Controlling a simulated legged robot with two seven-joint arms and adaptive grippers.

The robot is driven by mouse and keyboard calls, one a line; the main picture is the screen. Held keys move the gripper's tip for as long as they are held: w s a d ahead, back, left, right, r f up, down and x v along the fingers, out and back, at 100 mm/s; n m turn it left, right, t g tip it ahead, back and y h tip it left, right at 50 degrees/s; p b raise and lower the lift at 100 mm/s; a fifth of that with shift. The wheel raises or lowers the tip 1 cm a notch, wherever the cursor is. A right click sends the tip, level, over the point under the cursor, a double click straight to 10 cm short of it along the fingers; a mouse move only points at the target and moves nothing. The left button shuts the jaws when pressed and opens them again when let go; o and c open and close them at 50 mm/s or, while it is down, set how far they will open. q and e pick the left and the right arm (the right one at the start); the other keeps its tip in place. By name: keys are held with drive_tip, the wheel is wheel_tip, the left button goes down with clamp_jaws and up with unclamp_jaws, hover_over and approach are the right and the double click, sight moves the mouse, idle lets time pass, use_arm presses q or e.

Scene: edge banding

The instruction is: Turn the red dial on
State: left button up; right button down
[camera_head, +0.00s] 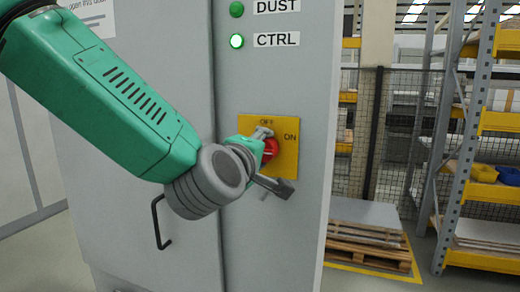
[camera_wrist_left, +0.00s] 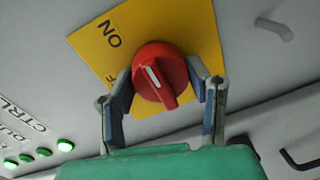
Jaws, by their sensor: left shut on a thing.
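The red dial (camera_head: 271,150) sits on a yellow plate (camera_head: 287,161) on the grey cabinet front. The plate reads OFF at the top and ON at the right. My left gripper (camera_head: 266,157) is at the dial and partly covers it. In the left wrist view the red dial (camera_wrist_left: 168,62) lies between the two fingers of my left gripper (camera_wrist_left: 168,90), one on each side, shut on it. A white mark shows on the dial's raised grip; I cannot tell which label it points to. A finger partly hides the OFF label there. My right gripper is not in view.
Green lamps labelled DUST (camera_head: 237,9) and CTRL (camera_head: 237,41) sit above the dial; CTRL glows brightly. A black door handle (camera_head: 158,222) sticks out at lower left. A pallet stack (camera_head: 368,245) and a shelf rack (camera_head: 470,130) stand to the right.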

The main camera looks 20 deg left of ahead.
use_arm(q)
drive_tip(key=shift+s+d+f, duration=0.1)
drive_tip(key=shift+f, duration=0.15)
drive_tip(key=o, duration=1.1)
drive_tip(key=shift+d, duration=0.2)
drive_tip(key=shift+r, duration=0.1)
drive_tip(key=shift+s, duration=0.1)
drive_tip(key=s, duration=0.7)
drive_tip(key=shift+a+r, duration=0.15)
